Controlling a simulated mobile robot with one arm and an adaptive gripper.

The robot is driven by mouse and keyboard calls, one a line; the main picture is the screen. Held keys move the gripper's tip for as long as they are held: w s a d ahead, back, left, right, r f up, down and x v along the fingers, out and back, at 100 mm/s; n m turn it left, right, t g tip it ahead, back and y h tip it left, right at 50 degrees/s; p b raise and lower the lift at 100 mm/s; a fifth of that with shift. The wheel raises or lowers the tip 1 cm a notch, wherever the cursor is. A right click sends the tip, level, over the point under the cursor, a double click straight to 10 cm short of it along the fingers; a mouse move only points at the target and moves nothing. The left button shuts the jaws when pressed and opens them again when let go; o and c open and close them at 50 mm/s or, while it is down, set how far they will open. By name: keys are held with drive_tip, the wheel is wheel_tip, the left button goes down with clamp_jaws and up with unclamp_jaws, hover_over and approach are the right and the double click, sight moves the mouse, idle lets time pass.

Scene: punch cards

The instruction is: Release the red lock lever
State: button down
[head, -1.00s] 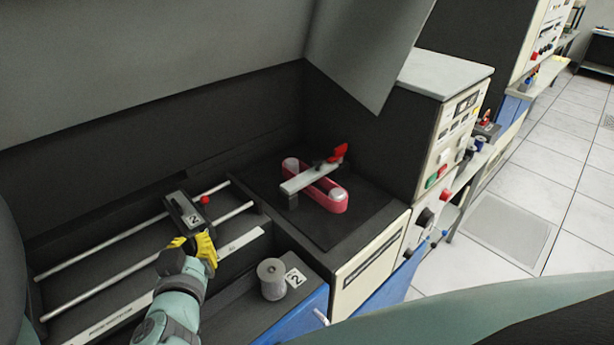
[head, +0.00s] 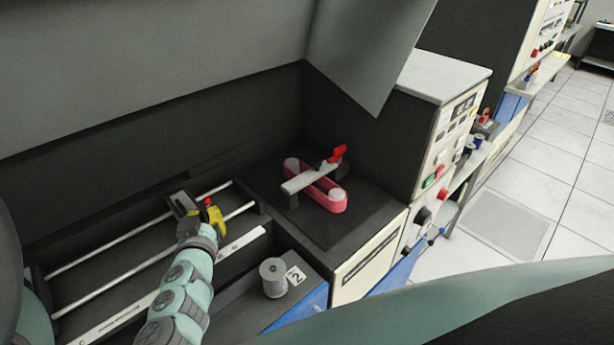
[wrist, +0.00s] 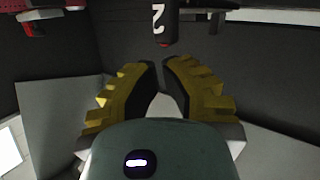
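A dark carriage (head: 180,203) marked 2 sits on two metal rails. Its small red-tipped part (head: 208,202) shows just above my gripper (head: 214,212); the red part also appears in the wrist view (wrist: 165,43), under the number 2. My gripper has yellow fingers with dark pads (wrist: 160,64), with a narrow empty gap between them. Its fingertips point toward the red part; contact cannot be told. Another red lever (head: 336,155) sits on a pale bar across a pink-red belt loop (head: 332,203), right of the carriage. Which red piece is the lock lever is unclear.
A grey spool (head: 273,278) stands on the dark ledge beside a label 2. A dark wall (head: 250,120) rises behind the rails. A cream control panel (head: 455,130) with buttons stands to the right. The rails left of the carriage are clear.

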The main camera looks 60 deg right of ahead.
sight(205, 200)
drive_tip(key=shift+x, duration=2.5)
drive_tip(key=shift+w+r+p, duration=0.15)
drive_tip(key=shift+r+p, duration=0.05)
drive_tip(key=shift+p, duration=0.5)
drive_tip(key=shift+w+n+g+y+p, duration=0.3)
drive_tip(key=shift+w+g+y+p, duration=0.15)
drive_tip(key=shift+p, duration=1.1)
